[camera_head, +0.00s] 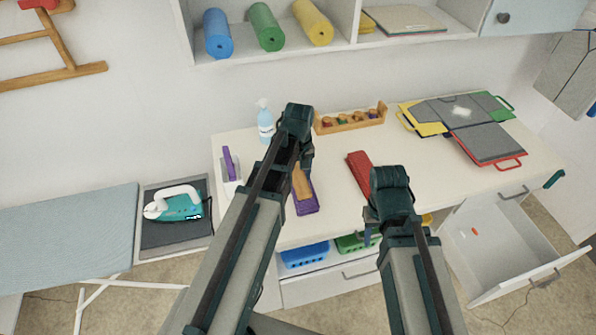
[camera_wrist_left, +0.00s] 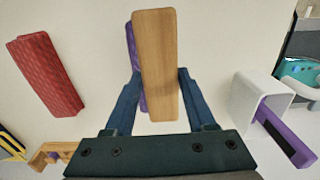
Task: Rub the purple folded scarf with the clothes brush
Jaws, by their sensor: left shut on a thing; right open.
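The purple folded scarf (camera_head: 307,207) lies on the white table, partly covered by the wooden clothes brush (camera_head: 302,184). My left gripper (camera_head: 304,166) is shut on the brush, over the scarf. In the left wrist view the brush (camera_wrist_left: 157,65) sits between the fingers (camera_wrist_left: 158,100), and a strip of the purple scarf (camera_wrist_left: 132,50) shows beside it. Whether the brush touches the scarf is unclear. My right gripper (camera_head: 370,232) is open and empty near the table's front edge.
A red folded cloth (camera_head: 357,170) lies right of the scarf. A white holder with a purple-handled item (camera_head: 229,168) and a spray bottle (camera_head: 265,122) stand left and behind. A wooden rack (camera_head: 350,121) is at the back, folders (camera_head: 455,118) at right. An open drawer (camera_head: 500,245) juts out.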

